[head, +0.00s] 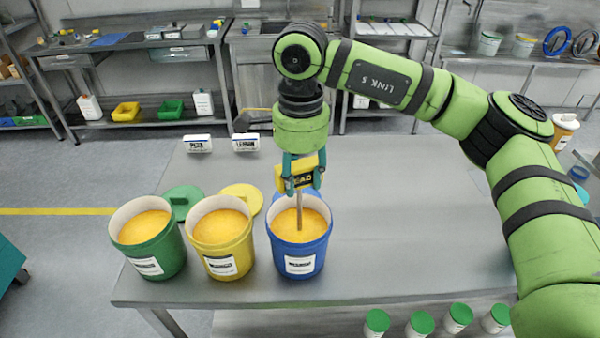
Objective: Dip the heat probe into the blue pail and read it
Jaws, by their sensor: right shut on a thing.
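The blue pail (299,247) stands on the metal table, open at the top and holding orange contents. My right gripper (301,184) is above it, shut on the yellow body of the heat probe (302,177). The probe points straight down, and its thin metal stem reaches into the pail to the orange surface. How deep the tip goes is hidden by the contents. Dark letters show on the probe body, partly covered by the gripper fingers; I cannot make out a reading. My left gripper is not in view.
A green pail (150,246) and a yellow pail (222,248) stand left of the blue one, both open with orange contents. Green (183,198) and yellow (243,196) lids lie behind them. The table's right side (410,220) is clear.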

